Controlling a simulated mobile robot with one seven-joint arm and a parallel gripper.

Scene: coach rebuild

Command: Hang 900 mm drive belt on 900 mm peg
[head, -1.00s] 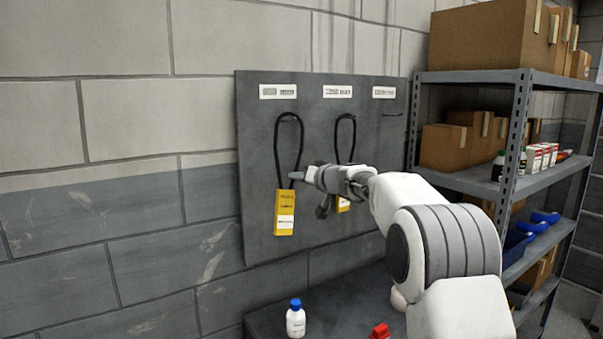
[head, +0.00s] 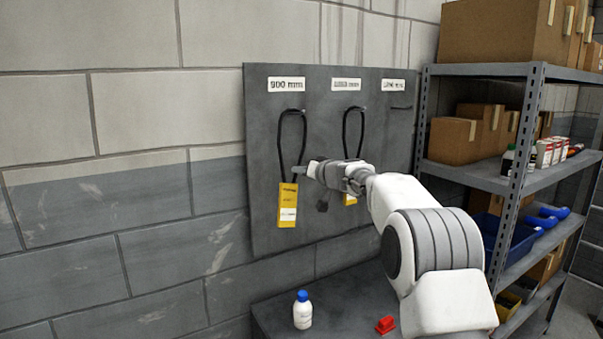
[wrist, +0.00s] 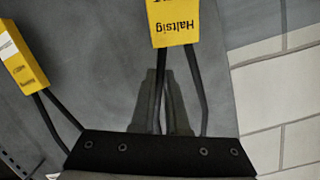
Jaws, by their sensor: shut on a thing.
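The 900 mm drive belt (head: 279,143) is a thin black loop with a yellow tag (head: 288,204) at its lower end. It hangs in front of the grey board below the 900 mm label (head: 286,84). Its top is at peg height, but I cannot tell whether it rests on the peg, which is not distinct. My gripper (head: 298,169) is shut on this belt just above the tag. In the wrist view my fingers (wrist: 166,102) are below the yellow tag (wrist: 174,22), among its black strands.
A second belt (head: 344,135) with a yellow tag hangs close on the right, behind my gripper; its tag also shows in the wrist view (wrist: 22,58). The third peg (head: 400,107) is bare. A white bottle (head: 302,313) and red object (head: 385,325) sit below. Shelving (head: 520,180) stands right.

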